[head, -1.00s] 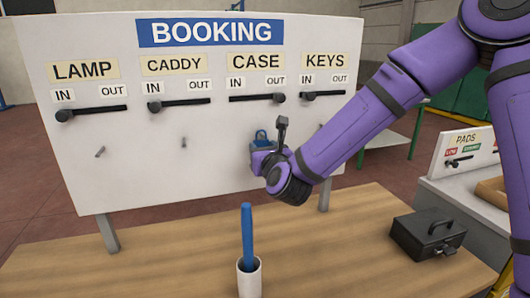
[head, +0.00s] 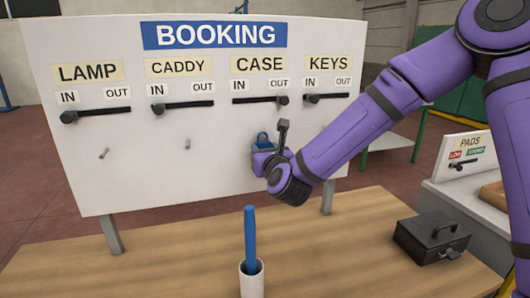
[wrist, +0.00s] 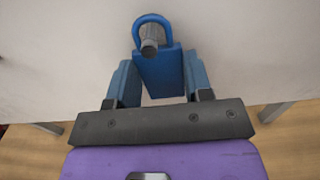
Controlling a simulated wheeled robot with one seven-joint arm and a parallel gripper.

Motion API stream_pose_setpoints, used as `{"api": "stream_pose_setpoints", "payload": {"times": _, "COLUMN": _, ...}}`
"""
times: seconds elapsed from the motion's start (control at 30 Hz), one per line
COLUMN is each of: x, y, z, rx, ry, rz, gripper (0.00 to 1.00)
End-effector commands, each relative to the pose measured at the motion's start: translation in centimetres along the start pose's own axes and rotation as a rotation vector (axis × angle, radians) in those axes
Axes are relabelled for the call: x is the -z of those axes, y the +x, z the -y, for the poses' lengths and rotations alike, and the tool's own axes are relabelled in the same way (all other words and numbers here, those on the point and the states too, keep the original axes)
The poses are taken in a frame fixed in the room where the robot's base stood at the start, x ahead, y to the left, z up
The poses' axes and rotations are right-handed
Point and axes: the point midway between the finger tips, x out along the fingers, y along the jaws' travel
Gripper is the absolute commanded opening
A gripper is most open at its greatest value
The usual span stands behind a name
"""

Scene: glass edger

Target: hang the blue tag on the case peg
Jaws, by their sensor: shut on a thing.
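The blue tag (wrist: 160,72) is a flat block with a loop at its top, held upright in front of the white board in the wrist view. My gripper (wrist: 160,80) is shut on it, one finger at each side. The grey case peg (wrist: 150,42) shows inside the tag's loop, low in the opening; I cannot tell how far the loop is along the peg. In the head view the tag (head: 263,139) shows below the CASE sign (head: 260,64). My gripper (head: 263,150) partly hides it, and the peg is hidden there.
The white booking board (head: 130,185) has sliders under LAMP, CADDY, CASE and KEYS. Bare pegs stand below LAMP (head: 104,154) and CADDY (head: 187,144). On the wooden table (head: 170,250) are a white cup (head: 252,280) with a blue rod and a black cash box (head: 432,237).

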Motion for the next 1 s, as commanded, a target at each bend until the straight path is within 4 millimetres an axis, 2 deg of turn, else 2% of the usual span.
{"api": "stream_pose_setpoints", "payload": {"times": 0.03, "x": 0.0, "y": 0.0, "z": 0.0, "rx": 0.000, "ry": 0.000, "rz": 0.000, "gripper": 0.21}}
{"api": "stream_pose_setpoints", "payload": {"times": 0.07, "x": 0.0, "y": 0.0, "z": 0.0, "rx": 0.000, "ry": 0.000, "rz": 0.000, "gripper": 0.49}}
{"api": "stream_pose_setpoints", "payload": {"times": 0.17, "x": 0.0, "y": 0.0, "z": 0.0, "rx": 0.000, "ry": 0.000, "rz": 0.000, "gripper": 0.72}}
{"api": "stream_pose_setpoints", "payload": {"times": 0.2, "x": 0.0, "y": 0.0, "z": 0.0, "rx": 0.000, "ry": 0.000, "rz": 0.000, "gripper": 0.76}}
{"api": "stream_pose_setpoints", "payload": {"times": 0.57, "x": 0.0, "y": -0.6, "z": 0.0, "rx": -0.001, "ry": 0.000, "rz": 0.000, "gripper": 0.76}}
{"api": "stream_pose_setpoints", "payload": {"times": 0.67, "x": 0.0, "y": -1.8, "z": 0.0, "rx": -0.001, "ry": 0.000, "rz": -0.002, "gripper": 0.76}}
{"api": "stream_pose_setpoints", "payload": {"times": 1.0, "x": 0.0, "y": -8.0, "z": 0.0, "rx": -0.001, "ry": -0.003, "rz": 0.000, "gripper": 0.76}}
